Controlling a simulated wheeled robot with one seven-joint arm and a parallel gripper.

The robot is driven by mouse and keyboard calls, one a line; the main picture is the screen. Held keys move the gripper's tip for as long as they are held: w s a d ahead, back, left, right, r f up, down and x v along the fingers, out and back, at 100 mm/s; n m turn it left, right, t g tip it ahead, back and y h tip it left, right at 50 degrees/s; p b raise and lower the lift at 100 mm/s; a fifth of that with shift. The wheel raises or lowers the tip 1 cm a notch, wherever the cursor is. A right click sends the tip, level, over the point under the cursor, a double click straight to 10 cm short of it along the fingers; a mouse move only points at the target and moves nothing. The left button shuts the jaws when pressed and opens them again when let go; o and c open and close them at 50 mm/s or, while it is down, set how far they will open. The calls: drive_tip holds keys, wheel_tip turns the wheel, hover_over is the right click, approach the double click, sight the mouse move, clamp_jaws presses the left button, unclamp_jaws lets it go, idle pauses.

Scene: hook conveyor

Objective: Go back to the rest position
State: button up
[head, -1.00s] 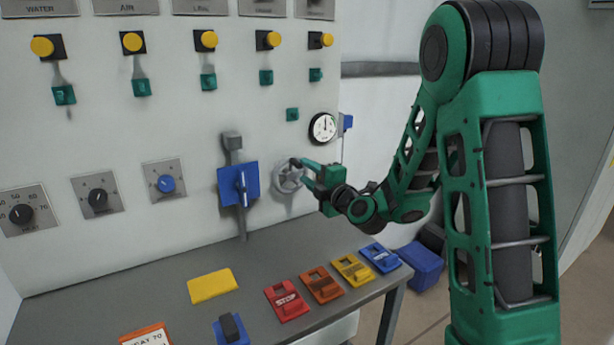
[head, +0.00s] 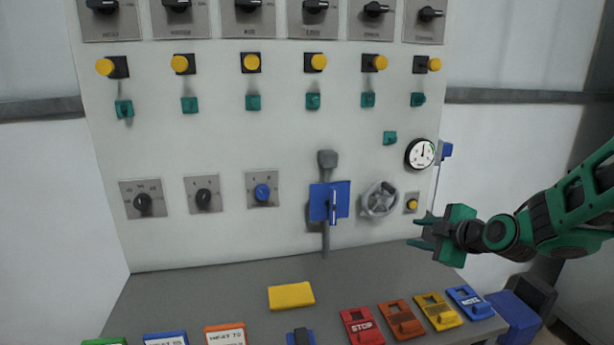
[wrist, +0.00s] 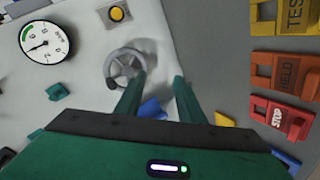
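My gripper (head: 424,232) is in front of the right part of the white panel, to the right of the grey handwheel (head: 380,199) and apart from it. In the wrist view its two green fingers (wrist: 155,97) stand apart with nothing between them, so it is open and empty. The handwheel also shows in the wrist view (wrist: 124,68), just beyond the left fingertip. My arm reaches in from the right edge of the head view.
A grey bench (head: 240,290) below the panel holds a yellow block (head: 291,295) and coloured tags, among them a red STOP tag (head: 362,326). A round gauge (head: 420,154) is above my gripper. A blue bin (head: 515,315) stands right of the bench.

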drive_tip(key=s+d+f+m+g+h, duration=0.1)
drive_tip(key=s+d+m+g, duration=0.3)
drive_tip(key=s+m, duration=0.3)
drive_tip(key=s+d+m+g+h, duration=0.1)
drive_tip(key=s+d+m+g, duration=0.3)
drive_tip(key=s, duration=1.4)
drive_tip(key=s+d+f+m+g+h, duration=0.1)
drive_tip(key=s+d+m+g, duration=0.2)
drive_tip(key=s+m, duration=0.7)
drive_tip(key=shift+s+d+f+g, duration=0.3)
drive_tip(key=shift+s+d+g, duration=0.15)
drive_tip(key=shift+s, duration=0.75)
drive_tip(key=shift+w+f, duration=0.25)
drive_tip(key=shift+w, duration=0.4)
drive_tip(key=shift+a, duration=0.15)
drive_tip(key=shift+c, duration=0.5)
